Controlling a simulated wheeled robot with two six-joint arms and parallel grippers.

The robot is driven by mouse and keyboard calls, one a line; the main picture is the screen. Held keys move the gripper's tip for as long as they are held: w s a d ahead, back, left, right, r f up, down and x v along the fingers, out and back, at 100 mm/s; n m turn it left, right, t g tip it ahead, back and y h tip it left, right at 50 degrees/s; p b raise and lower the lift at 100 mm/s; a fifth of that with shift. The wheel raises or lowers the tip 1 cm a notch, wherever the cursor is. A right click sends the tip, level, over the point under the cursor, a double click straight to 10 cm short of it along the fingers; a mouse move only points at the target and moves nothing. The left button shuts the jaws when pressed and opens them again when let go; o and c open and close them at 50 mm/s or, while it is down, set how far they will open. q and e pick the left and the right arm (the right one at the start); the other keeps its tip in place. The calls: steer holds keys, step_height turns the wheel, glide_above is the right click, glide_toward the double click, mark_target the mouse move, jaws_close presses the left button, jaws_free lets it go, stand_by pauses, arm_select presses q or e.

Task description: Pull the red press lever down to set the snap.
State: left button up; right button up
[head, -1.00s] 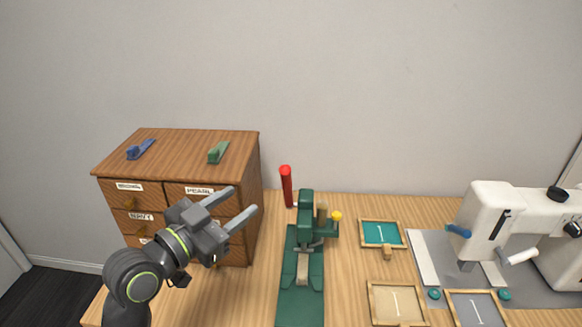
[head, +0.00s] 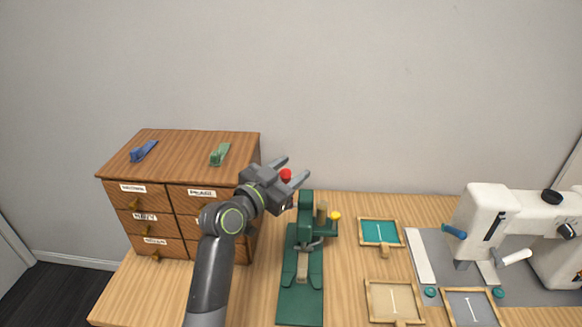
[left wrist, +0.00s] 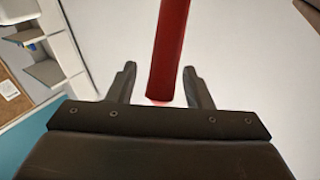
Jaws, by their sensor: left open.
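The red press lever (head: 286,175) stands up at the left of the green press (head: 303,255). In the head view only its red top shows; my gripper hides the rest. My left gripper (head: 294,170) is open at the lever, its two fingers around the red top in this view. In the left wrist view the red lever (left wrist: 170,50) comes down between the two open fingertips, with a gap on either side, so it does not look gripped. My right gripper is not in view.
A wooden drawer cabinet (head: 180,159) with a blue clip (head: 143,151) and a green clip (head: 220,154) on top stands left of the press. Small framed trays (head: 366,300) and a white sewing machine (head: 485,215) are on the right.

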arm_select(q)
steer(key=shift+w+d, duration=0.15)
steer(key=shift+w, duration=0.1)
steer(key=shift+c, duration=0.5)
jaws_close()
steer(key=shift+f, duration=0.1)
